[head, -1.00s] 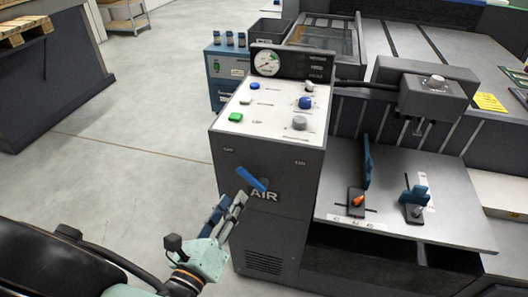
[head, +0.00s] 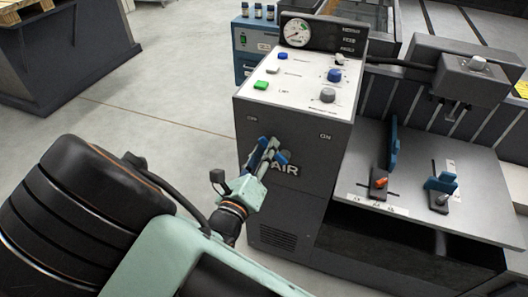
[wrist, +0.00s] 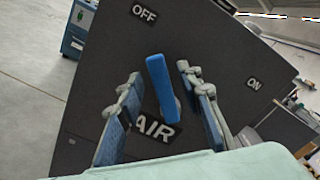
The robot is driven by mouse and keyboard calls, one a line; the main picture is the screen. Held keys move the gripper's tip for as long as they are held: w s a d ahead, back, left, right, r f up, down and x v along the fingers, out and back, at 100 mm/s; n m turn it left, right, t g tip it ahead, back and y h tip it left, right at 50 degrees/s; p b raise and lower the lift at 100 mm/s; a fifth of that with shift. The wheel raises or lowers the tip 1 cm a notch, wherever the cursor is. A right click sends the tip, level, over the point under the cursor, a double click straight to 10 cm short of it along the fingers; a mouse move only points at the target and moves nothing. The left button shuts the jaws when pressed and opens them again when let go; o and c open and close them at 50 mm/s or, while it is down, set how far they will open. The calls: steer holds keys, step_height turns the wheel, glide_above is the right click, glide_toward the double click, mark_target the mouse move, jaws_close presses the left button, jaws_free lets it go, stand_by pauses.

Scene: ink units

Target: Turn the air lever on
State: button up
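The blue air lever (wrist: 162,85) is on the dark front panel of the ink unit, above the AIR label (wrist: 155,130). It leans toward the OFF label (wrist: 144,13); the ON label (wrist: 253,83) is to the right. My gripper (wrist: 160,100) is open, its blue-padded fingers on either side of the lever with a visible gap to each. In the head view my gripper (head: 266,150) is at the panel and largely hides the lever.
The cabinet top carries a green button (head: 261,85), blue knobs (head: 334,75), a grey knob (head: 327,95) and a gauge (head: 297,32). To the right is a shelf (head: 450,222) with small blue levers. Open floor (head: 150,90) lies to the left.

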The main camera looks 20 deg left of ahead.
steer(key=shift+c, duration=0.6)
jaws_close()
